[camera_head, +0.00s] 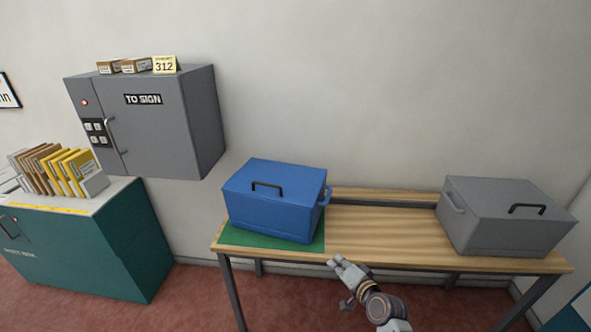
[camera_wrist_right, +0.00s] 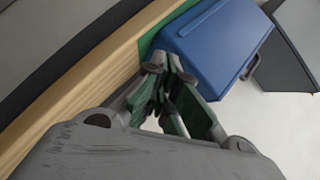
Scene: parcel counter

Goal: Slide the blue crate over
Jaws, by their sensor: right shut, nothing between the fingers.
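The blue crate (camera_head: 272,205) stands upright on a green mat (camera_head: 312,240) at the left end of the wooden table (camera_head: 380,231). It has a black handle on its lid and a blue handle on its right side. It also shows in the right wrist view (camera_wrist_right: 212,45), just beyond my fingers. My right gripper (camera_head: 338,261) is shut and empty at the table's front edge, to the right of and nearer than the crate. In the right wrist view its fingertips (camera_wrist_right: 165,62) overlap the crate's edge; I cannot tell whether they touch. My left gripper is not in view.
A grey crate (camera_head: 500,220) with a black handle stands at the table's right end. The tabletop between the crates is clear. A grey wall cabinet (camera_head: 165,130) hangs at upper left. A teal cabinet (camera_head: 90,245) with yellow folders (camera_head: 72,170) stands left of the table.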

